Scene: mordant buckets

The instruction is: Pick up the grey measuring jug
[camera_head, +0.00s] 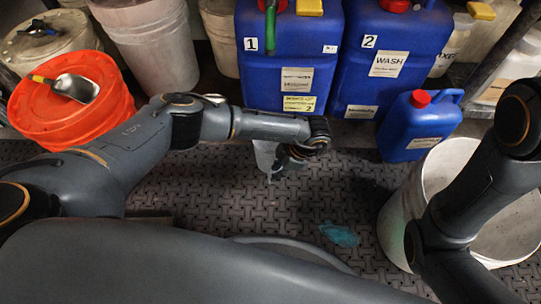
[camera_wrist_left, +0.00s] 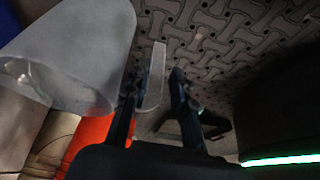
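The grey measuring jug (camera_head: 265,157) is mostly hidden behind my left gripper (camera_head: 292,158) in the head view. In the left wrist view, the jug (camera_wrist_left: 75,48) is a smooth grey vessel lying across the upper left, and its handle (camera_wrist_left: 154,82) is a pale strip. My left gripper (camera_wrist_left: 161,72) has its fingers apart, one on each side of the handle. A gap shows between the handle and the right finger; contact with the left finger cannot be told. My right arm is at the right of the head view; its gripper is out of the picture.
Two blue canisters (camera_head: 290,50) (camera_head: 385,60) stand behind the jug, with a smaller blue canister (camera_head: 418,130) to the right. A white bucket (camera_head: 400,215) stands at the right, an orange bucket (camera_head: 30,110) at the left. A teal patch (camera_head: 340,235) marks the mat.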

